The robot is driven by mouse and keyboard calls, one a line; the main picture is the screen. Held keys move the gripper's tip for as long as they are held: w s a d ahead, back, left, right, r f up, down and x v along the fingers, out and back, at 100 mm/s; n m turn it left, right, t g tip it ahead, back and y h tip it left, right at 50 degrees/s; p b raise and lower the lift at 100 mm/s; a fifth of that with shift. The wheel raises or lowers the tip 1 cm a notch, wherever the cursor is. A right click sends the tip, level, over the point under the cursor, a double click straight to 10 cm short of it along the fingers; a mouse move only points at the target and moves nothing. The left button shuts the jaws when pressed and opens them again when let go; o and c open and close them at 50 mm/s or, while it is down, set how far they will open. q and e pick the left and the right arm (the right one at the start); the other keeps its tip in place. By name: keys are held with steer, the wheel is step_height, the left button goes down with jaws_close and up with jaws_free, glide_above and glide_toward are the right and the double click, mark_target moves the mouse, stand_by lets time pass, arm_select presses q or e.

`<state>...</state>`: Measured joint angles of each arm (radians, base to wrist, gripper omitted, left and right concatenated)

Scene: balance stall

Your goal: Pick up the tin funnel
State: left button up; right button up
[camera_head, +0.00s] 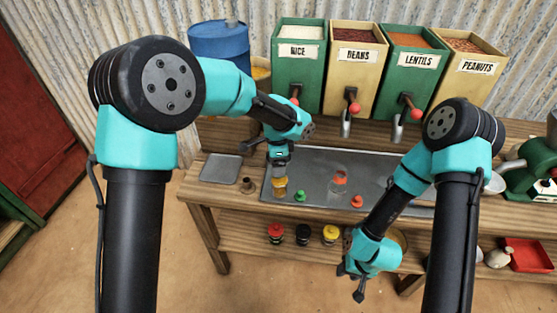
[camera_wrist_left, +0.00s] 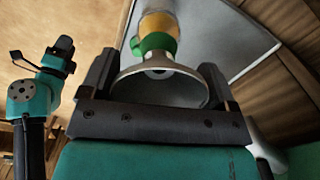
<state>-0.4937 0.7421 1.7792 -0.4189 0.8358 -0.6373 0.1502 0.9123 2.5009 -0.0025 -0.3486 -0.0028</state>
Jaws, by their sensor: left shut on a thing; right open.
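The tin funnel (camera_wrist_left: 160,86), grey with a wide round mouth, lies between the two fingers of my left gripper (camera_wrist_left: 158,95) in the left wrist view. In the head view my left gripper (camera_head: 280,160) is shut on it, just above a small jar with yellow contents (camera_head: 280,184). A green part (camera_wrist_left: 153,43) and the yellow jar (camera_wrist_left: 159,24) show past the funnel's mouth; whether the funnel touches the jar I cannot tell. My right gripper (camera_head: 354,287) is open and empty, low in front of the bench.
A grey tray (camera_head: 310,160) on the bench holds a red-filled jar (camera_head: 340,179), a green lid (camera_head: 300,196) and an orange lid (camera_head: 357,201). Dispensers (camera_head: 355,70) stand behind. Several lidded jars (camera_head: 303,234) and a red tray (camera_head: 525,254) sit on the lower shelf.

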arm_select(q)
steer(key=shift+r, duration=0.15)
steer(key=shift+r, duration=1.4)
steer(key=shift+s+r, duration=0.2)
steer(key=shift+r, duration=0.1)
steer(key=s+r, duration=0.1)
steer(key=s, duration=1.4)
steer(key=shift+s+r, duration=0.15)
steer(key=shift+s, duration=0.15)
steer(key=shift+d, duration=0.1)
steer(key=w+a+f, duration=0.3)
steer(key=w+a, duration=0.2)
steer(key=w, duration=0.4)
steer(key=w+a+f, duration=0.3)
steer(key=w+a, duration=0.3)
steer(key=w, duration=0.3)
steer(key=shift+w+a+f, duration=0.15)
steer(key=shift+w+a, duration=0.1)
steer(key=shift+f, duration=0.1)
